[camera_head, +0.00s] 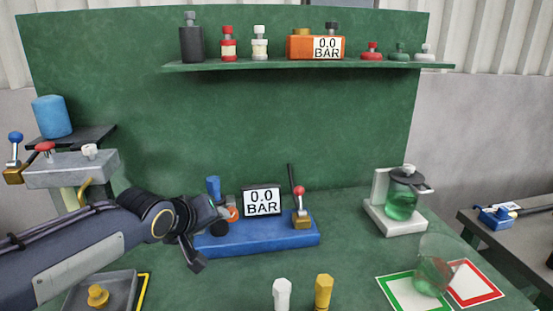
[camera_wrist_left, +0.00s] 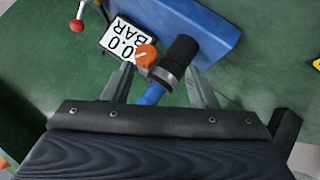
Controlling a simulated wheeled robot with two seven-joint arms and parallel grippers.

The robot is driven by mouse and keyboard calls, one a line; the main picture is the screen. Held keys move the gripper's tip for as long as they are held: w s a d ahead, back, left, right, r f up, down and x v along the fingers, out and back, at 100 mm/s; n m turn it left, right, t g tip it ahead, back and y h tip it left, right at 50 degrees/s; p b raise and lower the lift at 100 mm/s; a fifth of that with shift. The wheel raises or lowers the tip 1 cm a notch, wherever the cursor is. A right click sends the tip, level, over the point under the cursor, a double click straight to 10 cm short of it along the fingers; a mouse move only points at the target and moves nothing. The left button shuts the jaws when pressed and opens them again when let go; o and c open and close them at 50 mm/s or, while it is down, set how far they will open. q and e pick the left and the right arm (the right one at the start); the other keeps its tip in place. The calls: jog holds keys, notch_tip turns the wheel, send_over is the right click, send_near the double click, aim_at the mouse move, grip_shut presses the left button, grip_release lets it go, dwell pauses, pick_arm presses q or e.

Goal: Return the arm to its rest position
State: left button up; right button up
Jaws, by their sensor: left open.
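My left arm comes in from the left in the head view. Its gripper (camera_head: 208,238) is at the left end of the blue base (camera_head: 265,242), which carries a gauge reading 0.0 BAR (camera_head: 262,200). In the left wrist view the gripper (camera_wrist_left: 160,84) is open. A black cylinder (camera_wrist_left: 180,55) with a blue handle and an orange knob (camera_wrist_left: 146,54) shows between the fingers. I cannot tell whether the fingers touch it. My right gripper is in neither view.
A red-knobbed lever (camera_head: 300,205) stands on the base's right side. A grey tray (camera_head: 76,296) lies below my left arm, and a grey block (camera_head: 70,170) with knobs is above it. A glass jug (camera_head: 402,200) stands right. A green shelf (camera_head: 300,67) runs above.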

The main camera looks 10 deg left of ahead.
pick_arm(q)
jog(key=s+f+m+g+p, duration=0.2)
jog(key=s+p, duration=0.1)
jog(key=s, duration=1)
jog(key=s+f+m+g+h+p, duration=0.1)
jog(key=s+p, duration=0.3)
jog(key=s, duration=1)
jog(key=shift+s+a+f+m+g+h, duration=0.3)
jog(key=shift+a+f+m+g, duration=0.1)
jog(key=shift+f+m+g, duration=0.25)
jog(key=shift+c, duration=0.3)
